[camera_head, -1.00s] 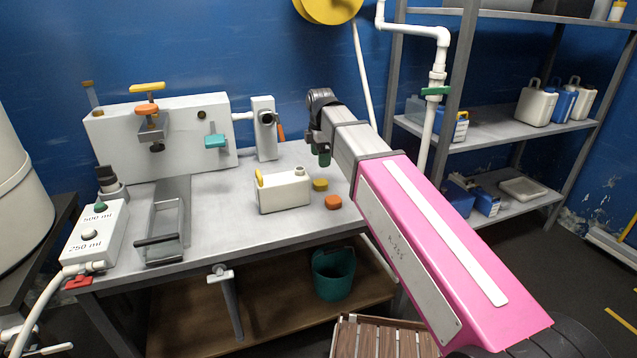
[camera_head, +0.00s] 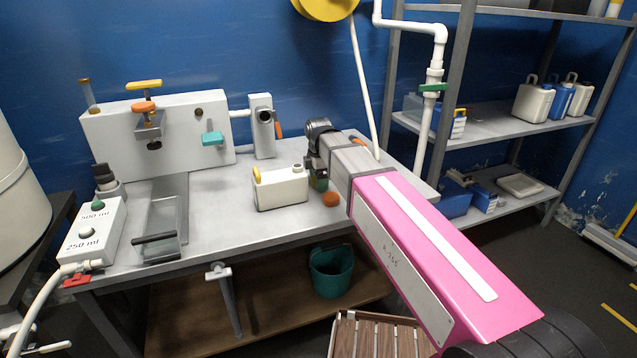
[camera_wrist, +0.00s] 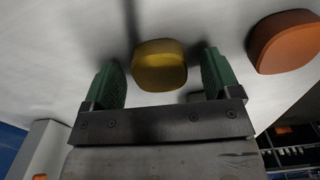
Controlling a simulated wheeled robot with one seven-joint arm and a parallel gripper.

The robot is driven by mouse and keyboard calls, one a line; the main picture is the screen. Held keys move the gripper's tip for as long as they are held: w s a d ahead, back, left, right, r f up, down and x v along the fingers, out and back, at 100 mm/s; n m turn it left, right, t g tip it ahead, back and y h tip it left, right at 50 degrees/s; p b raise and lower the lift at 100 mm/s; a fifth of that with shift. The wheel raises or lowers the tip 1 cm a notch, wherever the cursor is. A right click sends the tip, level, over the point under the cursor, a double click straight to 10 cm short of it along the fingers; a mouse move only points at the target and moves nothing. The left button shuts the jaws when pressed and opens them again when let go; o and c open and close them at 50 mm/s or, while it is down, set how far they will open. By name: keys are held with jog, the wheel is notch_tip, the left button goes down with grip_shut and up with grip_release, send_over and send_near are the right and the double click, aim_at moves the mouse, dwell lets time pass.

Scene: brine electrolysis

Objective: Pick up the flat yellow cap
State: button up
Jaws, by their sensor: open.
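The flat yellow cap (camera_wrist: 160,66) lies on the table, between my gripper's two green fingers in the wrist view, with a gap on each side. My gripper (camera_wrist: 160,78) is open and close to the cap, touching neither side of it. In the head view my gripper (camera_head: 318,180) is low over the table, right of the white jug, and it hides most or all of the yellow cap. An orange cap (camera_wrist: 286,42) lies to the right of the yellow one; it also shows in the head view (camera_head: 331,199).
The white jug (camera_head: 281,189) with a yellow handle stands just left of my gripper. A white valve panel (camera_head: 175,150) stands at the back left. A metal tray (camera_head: 165,225) is at the left. The table (camera_head: 225,215) is clear left of the jug.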

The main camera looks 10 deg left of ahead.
jog(key=c, duration=1)
